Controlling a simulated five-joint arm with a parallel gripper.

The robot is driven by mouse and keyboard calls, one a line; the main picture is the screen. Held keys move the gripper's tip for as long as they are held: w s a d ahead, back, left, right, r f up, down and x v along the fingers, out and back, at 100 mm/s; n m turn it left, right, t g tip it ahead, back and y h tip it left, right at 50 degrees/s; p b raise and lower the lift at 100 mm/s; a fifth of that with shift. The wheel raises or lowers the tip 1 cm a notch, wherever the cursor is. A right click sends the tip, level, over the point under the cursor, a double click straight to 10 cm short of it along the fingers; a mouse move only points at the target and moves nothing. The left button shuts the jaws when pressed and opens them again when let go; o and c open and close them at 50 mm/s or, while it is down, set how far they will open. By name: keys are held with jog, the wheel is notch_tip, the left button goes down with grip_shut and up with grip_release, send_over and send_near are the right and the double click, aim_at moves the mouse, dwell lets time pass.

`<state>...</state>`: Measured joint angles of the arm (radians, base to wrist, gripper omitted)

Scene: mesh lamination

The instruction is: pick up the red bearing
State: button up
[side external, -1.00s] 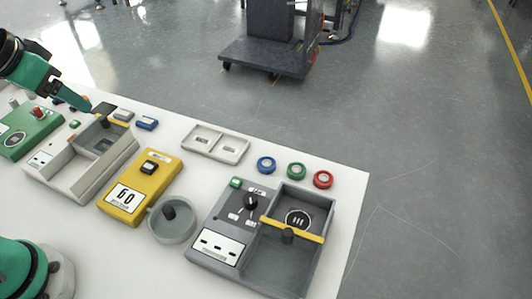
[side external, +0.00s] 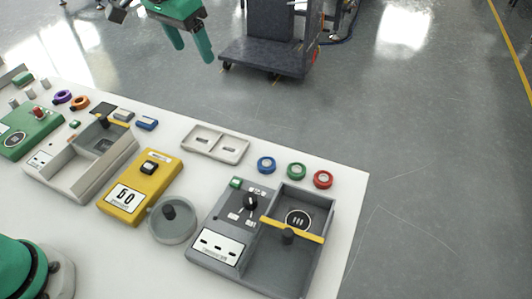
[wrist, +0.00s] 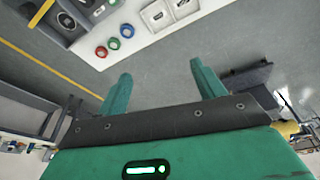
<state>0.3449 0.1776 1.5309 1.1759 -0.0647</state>
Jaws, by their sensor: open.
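The red bearing (side external: 323,179) is a small ring lying flat on the white table near its right edge. It ends a row with the green bearing (side external: 296,170) and the blue bearing (side external: 266,165). In the wrist view the red bearing (wrist: 101,51) lies near the table edge, beyond my fingers. My gripper (side external: 193,52) is open and empty, raised at the top of the side view, left of and well apart from the bearings. Its two green fingers also show in the wrist view (wrist: 160,82), spread wide with floor between them.
A grey device (side external: 215,225) with an open bin stands close to the red bearing. A pale two-part tray (side external: 216,131) lies left of the blue bearing. A yellow device (side external: 150,165) and a beige bin (side external: 60,180) stand further left. A dark cart (side external: 265,58) stands on the floor behind.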

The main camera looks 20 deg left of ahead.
jog(key=w+d+f+m, duration=0.1)
jog(key=w+d+f, duration=0.35)
jog(key=d, duration=0.35)
jog(key=m+g+y, duration=0.1)
jog(key=m+g, duration=0.1)
jog(key=g, duration=0.1)
send_near(322, 179)
jog(key=shift+a, duration=0.1)
jog(key=shift+s+d+f+m, duration=0.1)
jog(key=shift+d+f+m, duration=0.1)
jog(key=shift+f+m, duration=0.1)
jog(key=shift+a+f, duration=0.15)
jog(key=shift+f, duration=3.75)
jog(key=c, duration=1.1)
